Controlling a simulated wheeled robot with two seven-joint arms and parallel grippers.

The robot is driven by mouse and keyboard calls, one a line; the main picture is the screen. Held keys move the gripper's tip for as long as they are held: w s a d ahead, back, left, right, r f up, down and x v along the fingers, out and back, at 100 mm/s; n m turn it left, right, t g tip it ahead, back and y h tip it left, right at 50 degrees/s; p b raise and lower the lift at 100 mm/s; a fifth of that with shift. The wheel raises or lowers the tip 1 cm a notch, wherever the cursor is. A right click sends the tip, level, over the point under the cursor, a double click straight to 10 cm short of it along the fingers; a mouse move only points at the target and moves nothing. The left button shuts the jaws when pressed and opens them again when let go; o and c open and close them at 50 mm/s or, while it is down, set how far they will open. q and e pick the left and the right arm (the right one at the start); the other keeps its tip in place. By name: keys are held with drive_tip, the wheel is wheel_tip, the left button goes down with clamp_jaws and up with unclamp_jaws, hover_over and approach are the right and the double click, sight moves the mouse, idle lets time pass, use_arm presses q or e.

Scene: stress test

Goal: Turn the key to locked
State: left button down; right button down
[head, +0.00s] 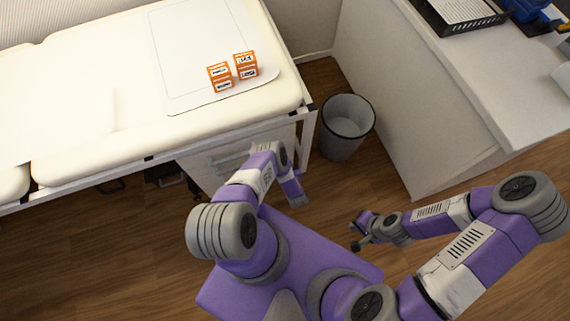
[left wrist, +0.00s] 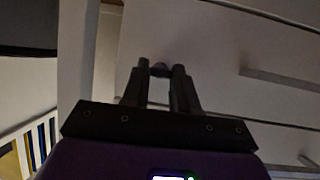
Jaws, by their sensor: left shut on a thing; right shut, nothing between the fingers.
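In the left wrist view, my left gripper (left wrist: 160,72) points at a pale drawer front. Its two fingers are shut on a small, dark, rounded piece, which I take for the key (left wrist: 159,67). The key sits against the upper part of the drawer front. The fingers and dim light hide most of it, so its angle and any lock marks cannot be read. In the head view, the key and the left fingertips cannot be made out near the white drawer cabinet (head: 205,168). My right gripper (head: 357,236) is shut and empty above the floor.
A padded couch (head: 90,110) stands over the cabinet, with two orange boxes (head: 220,77) on its mat. A grey waste bin (head: 347,125) stands right of the cabinet. A white desk (head: 455,110) is at the right. A drawer handle (left wrist: 275,78) shows right of the left fingers.

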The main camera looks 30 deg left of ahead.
idle(0.3)
use_arm(q)
drive_tip(key=c, duration=0.9)
unclamp_jaws()
drive_tip(key=shift+o, duration=0.2)
drive_tip(key=p+v, duration=0.2)
drive_tip(key=v, duration=0.5)
drive_tip(key=shift+d+p, duration=0.25)
drive_tip(key=shift+p, duration=0.15)
drive_tip(key=shift+s+r, duration=0.1)
drive_tip(key=shift+s, duration=0.05)
